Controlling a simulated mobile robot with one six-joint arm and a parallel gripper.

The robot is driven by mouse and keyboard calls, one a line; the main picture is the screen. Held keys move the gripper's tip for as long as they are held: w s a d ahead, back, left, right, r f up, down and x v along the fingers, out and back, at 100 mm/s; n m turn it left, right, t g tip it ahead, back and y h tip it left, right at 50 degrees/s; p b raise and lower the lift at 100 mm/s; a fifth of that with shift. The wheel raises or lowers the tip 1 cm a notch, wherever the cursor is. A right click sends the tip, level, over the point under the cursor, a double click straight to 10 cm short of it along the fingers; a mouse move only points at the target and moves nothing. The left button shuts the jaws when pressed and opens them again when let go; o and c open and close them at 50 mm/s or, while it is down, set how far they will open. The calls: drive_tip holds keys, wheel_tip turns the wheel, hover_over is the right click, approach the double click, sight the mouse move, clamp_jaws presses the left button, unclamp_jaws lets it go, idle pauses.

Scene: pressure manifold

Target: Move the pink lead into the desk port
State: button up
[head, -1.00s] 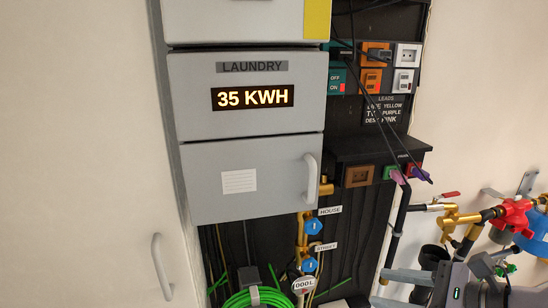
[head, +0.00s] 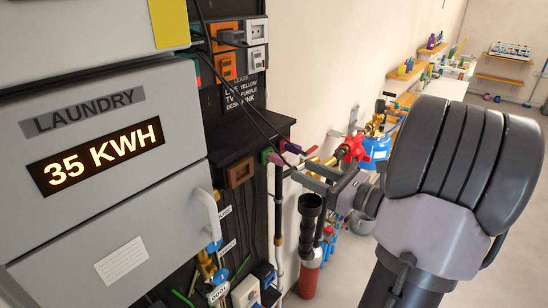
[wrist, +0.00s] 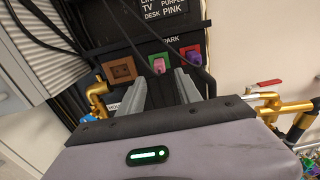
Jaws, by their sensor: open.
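In the wrist view the pink lead's plug (wrist: 158,66) sits in a green port on the dark shelf front marked PARK. It also shows in the head view (head: 276,158). My gripper (wrist: 160,86) is open and empty, its two fingers pointing toward the shelf with the pink plug between their tips in the picture; I see no contact. In the head view my gripper (head: 302,173) is right of and slightly below the plug. The leads label (head: 241,92) pairs DESK with PINK. I cannot tell which socket is the desk port.
A purple plug (wrist: 194,57) sits in a red port just right of the pink one. A brown socket (wrist: 121,71) is to its left. Black cables hang in front of the board. Brass pipework (wrist: 285,105) stands at right. Orange (head: 227,66) and white sockets (head: 256,31) are above.

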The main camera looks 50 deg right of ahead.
sight(284, 163)
drive_tip(key=w, duration=0.3)
drive_tip(key=w+p, duration=0.1)
drive_tip(key=w, duration=0.4)
drive_tip(key=shift+w+a, duration=0.35)
drive_tip(key=shift+a, duration=0.05)
idle(0.7)
clamp_jaws()
drive_tip(key=shift+s, duration=0.2)
idle(1.2)
drive_tip(key=shift+s+d+b, duration=0.15)
drive_tip(key=shift+s+b, duration=0.1)
drive_tip(key=shift+s, duration=1.2)
drive_tip(key=shift+s+d+b, duration=0.1)
drive_tip(key=shift+s+b, duration=0.15)
drive_tip(key=shift+s, duration=1.15)
